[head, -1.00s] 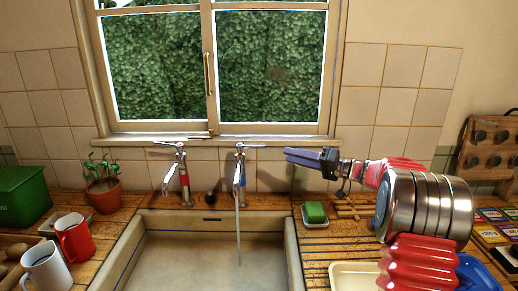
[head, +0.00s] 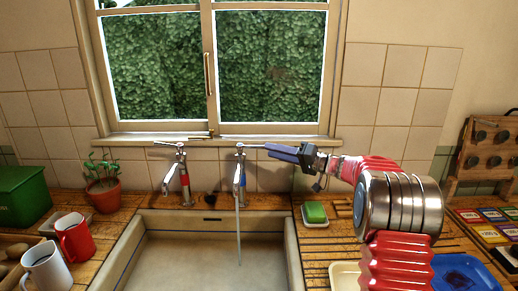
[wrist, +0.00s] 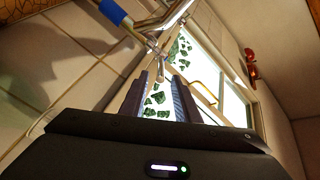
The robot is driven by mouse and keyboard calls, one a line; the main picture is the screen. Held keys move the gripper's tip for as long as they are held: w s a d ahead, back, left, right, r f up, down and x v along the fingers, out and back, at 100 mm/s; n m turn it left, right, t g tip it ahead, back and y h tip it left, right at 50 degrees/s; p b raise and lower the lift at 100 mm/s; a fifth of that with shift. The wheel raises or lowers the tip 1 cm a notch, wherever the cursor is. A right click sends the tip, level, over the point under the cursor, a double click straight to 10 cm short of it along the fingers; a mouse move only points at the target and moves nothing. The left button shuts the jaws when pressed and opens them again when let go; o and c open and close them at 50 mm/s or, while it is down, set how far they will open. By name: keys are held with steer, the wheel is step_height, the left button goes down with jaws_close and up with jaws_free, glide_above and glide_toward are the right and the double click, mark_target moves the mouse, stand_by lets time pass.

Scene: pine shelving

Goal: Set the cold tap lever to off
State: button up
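The cold tap (head: 240,172), with a blue band, stands behind the sink at the right. A thin stream of water runs from its spout. Its lever (head: 252,146) points right, towards my gripper (head: 270,150). My gripper comes in from the right with its fingertips close to the lever's end; the head view does not show whether they touch. In the wrist view the fingers (wrist: 160,78) are apart with a gap between them. The chrome tap and its blue band (wrist: 113,11) lie just beyond the tips. The lever's end shows close to the gap.
The red-banded hot tap (head: 180,172) stands to the left, dry. The sink (head: 205,262) lies below. Green soap (head: 315,212) sits on a dish at the right. The window (head: 210,75) is behind the taps. Two mugs (head: 75,238) and a potted plant (head: 103,192) are at the left.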

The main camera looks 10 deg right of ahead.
steer(key=x, duration=0.6)
steer(key=shift+w+a, duration=0.25)
steer(key=shift+a, duration=0.05)
jaws_close()
stand_by(0.4)
